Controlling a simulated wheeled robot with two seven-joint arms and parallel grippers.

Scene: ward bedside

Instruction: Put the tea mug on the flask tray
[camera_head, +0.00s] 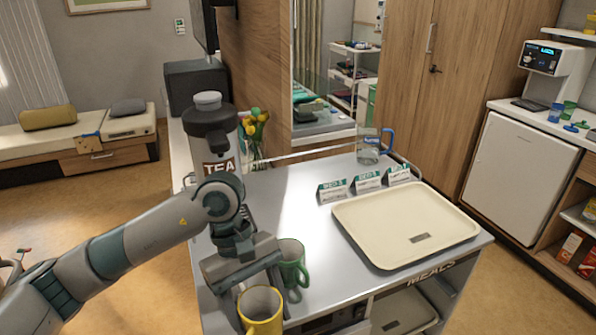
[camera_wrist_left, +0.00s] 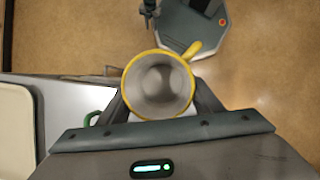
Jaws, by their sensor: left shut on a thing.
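A yellow mug (camera_head: 261,313) with a pale inside is at the front left edge of the cart; it also shows in the left wrist view (camera_wrist_left: 160,86), upright and empty, between the fingers. My left gripper (camera_head: 256,290) is shut on it. A green mug (camera_head: 292,265) stands just behind it on the cart, partly hidden by my gripper. A grey flask (camera_head: 215,145) marked TEA stands at the cart's back left. My arm hides its base, so I cannot tell whether a tray is under it. My right gripper is not in view.
A cream tray (camera_head: 405,222) lies empty on the right of the cart top (camera_head: 290,205). Several small cards (camera_head: 367,182) stand behind it, with a clear jug (camera_head: 370,148) at the back. Yellow flowers (camera_head: 255,128) are beside the flask. The cart's middle is clear.

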